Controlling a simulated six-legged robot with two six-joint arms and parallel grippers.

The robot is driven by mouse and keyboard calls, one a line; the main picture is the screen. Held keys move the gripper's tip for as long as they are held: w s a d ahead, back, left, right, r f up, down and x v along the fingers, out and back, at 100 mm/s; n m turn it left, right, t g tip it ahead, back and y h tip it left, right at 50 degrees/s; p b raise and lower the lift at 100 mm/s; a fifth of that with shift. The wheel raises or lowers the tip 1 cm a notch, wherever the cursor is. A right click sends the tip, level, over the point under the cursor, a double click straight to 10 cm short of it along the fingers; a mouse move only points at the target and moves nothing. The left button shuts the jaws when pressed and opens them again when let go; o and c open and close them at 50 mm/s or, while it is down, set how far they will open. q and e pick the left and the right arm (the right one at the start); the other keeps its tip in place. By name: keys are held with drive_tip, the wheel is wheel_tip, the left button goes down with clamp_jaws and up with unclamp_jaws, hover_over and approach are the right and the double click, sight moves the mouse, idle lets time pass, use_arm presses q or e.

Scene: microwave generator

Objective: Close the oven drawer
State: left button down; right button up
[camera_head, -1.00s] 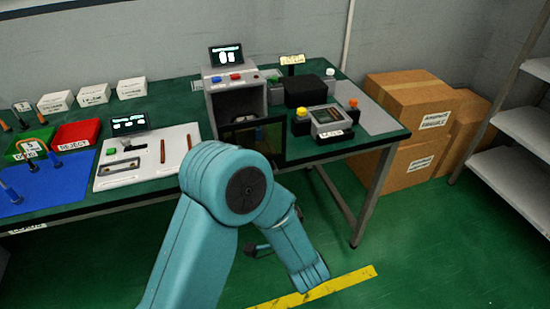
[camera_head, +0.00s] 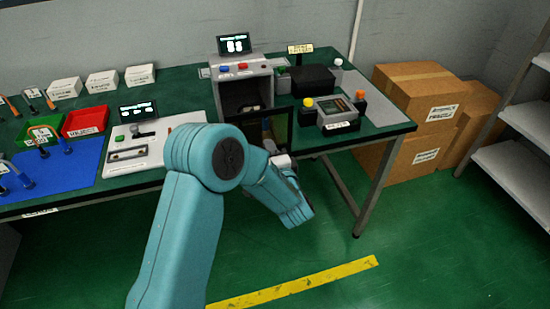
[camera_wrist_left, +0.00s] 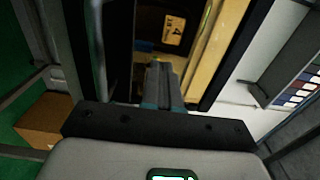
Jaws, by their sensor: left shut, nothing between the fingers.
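The oven (camera_head: 252,72) is a grey box with red and blue buttons and a dark front opening, on the green bench. Its dark-framed drawer front (camera_head: 290,130) stands out in front of the opening, partly hidden by my left arm. My left gripper (camera_wrist_left: 163,84) is shut and empty in the wrist view. Its fingertips point at a pale-edged opening with a dark interior and a label marked 4 (camera_wrist_left: 174,28). I cannot tell whether they touch anything. In the head view the fingers are largely hidden behind my teal arm. My right gripper is not in view.
A screen (camera_head: 235,45) stands on the oven. A device with a yellow button (camera_head: 335,112) and a black box (camera_head: 305,78) sit to its right. A white panel (camera_head: 150,145), green and red bins (camera_head: 86,122) lie left. Cardboard boxes (camera_head: 425,105) stand right of the bench.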

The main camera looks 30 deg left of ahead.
use_arm(q)
drive_tip(key=shift+w+a, duration=0.3)
drive_tip(key=shift+a, duration=0.05)
